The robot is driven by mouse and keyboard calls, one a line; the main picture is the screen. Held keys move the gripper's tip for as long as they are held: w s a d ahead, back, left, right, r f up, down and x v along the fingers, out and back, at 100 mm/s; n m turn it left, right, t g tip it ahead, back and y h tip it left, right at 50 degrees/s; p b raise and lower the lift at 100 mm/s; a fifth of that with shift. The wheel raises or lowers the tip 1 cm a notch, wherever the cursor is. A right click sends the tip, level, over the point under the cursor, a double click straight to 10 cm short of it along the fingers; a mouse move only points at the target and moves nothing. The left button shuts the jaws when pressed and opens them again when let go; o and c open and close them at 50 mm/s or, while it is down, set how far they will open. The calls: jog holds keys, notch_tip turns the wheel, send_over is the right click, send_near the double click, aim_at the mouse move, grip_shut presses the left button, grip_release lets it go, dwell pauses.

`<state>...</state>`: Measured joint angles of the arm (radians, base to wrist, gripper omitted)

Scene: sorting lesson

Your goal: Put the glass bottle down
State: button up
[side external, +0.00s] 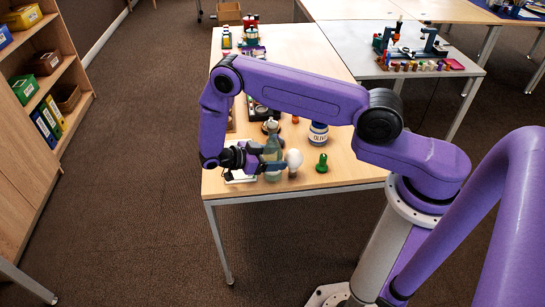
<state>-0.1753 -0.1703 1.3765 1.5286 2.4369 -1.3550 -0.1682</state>
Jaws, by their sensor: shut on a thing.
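The glass bottle (272,150) is pale green and see-through, and stands upright near the front edge of the wooden table (330,178). My gripper (270,166) is around the bottle's body, shut on it. I cannot tell whether the bottle's base touches the table or hangs just above it. The gripper's fingers and my wrist hide part of the bottle's left side.
A white bulb-like thing (294,158) stands close to the bottle's right. A green pawn-like piece (321,163) and a white and blue jar (318,133) stand farther right. A white sheet or tray (239,177) lies under my wrist. Bare tabletop shows at the front right.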

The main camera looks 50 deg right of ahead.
jog(key=shift+f, duration=0.55)
jog(key=o, duration=1.3)
